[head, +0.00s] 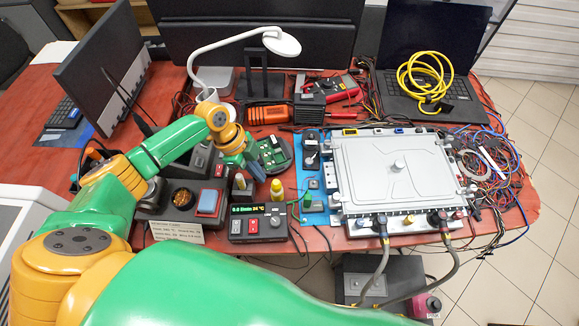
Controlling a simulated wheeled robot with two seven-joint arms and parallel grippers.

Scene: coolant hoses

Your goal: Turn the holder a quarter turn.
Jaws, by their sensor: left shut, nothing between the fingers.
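A dark round holder with a green circuit board (272,152) on it stands left of the middle of the table; I take this to be the holder. My left gripper (257,174) hangs from the green and orange arm just left of it, fingers pointing down. It is shut and empty. Whether the fingertips touch the holder's edge I cannot tell. My right gripper is out of view.
A large grey lidded unit (395,170) with two grey hoses (382,255) fills the table's right half. A small display box (258,223), a yellow-topped bottle (277,190) and a white lamp (283,43) stand nearby. Loose cables lie at the right edge.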

